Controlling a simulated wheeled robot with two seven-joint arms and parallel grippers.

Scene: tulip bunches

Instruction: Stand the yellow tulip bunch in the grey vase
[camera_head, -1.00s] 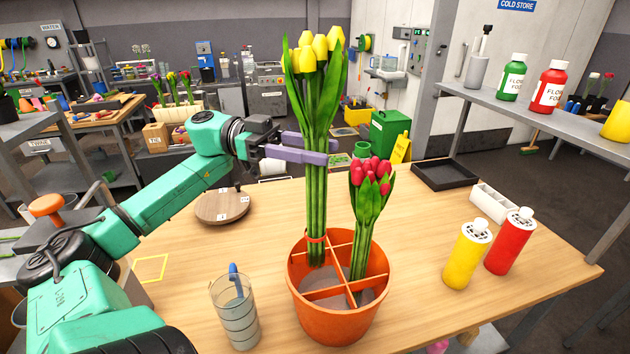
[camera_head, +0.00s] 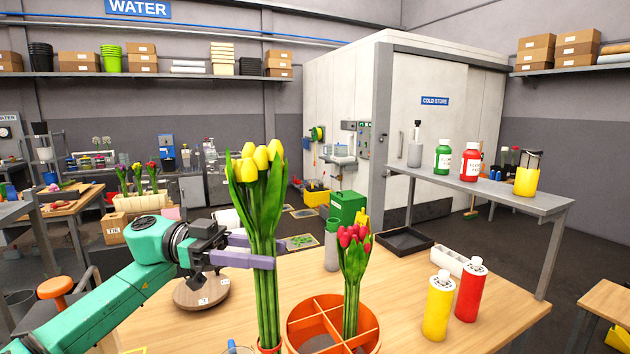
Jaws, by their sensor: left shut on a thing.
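My left gripper (camera_head: 262,260) is shut on the green stems of the yellow tulip bunch (camera_head: 256,190). The bunch is upright, left of the orange divided bucket (camera_head: 365,342) in the picture. A red band (camera_head: 269,348) circles its stems near the frame's bottom edge; the stem ends below it are out of view. A grey cylindrical vessel (camera_head: 331,248), which looks like the grey vase, stands upright behind the bucket. Its inside is barely visible. My right gripper is not in view.
A pink tulip bunch (camera_head: 353,262) stands in the bucket, just right of the grey vessel. A yellow bottle (camera_head: 437,310) and a red bottle (camera_head: 470,292) stand to the right. A round wooden board (camera_head: 202,292) lies left. A glass rim (camera_head: 238,349) shows at the bottom edge.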

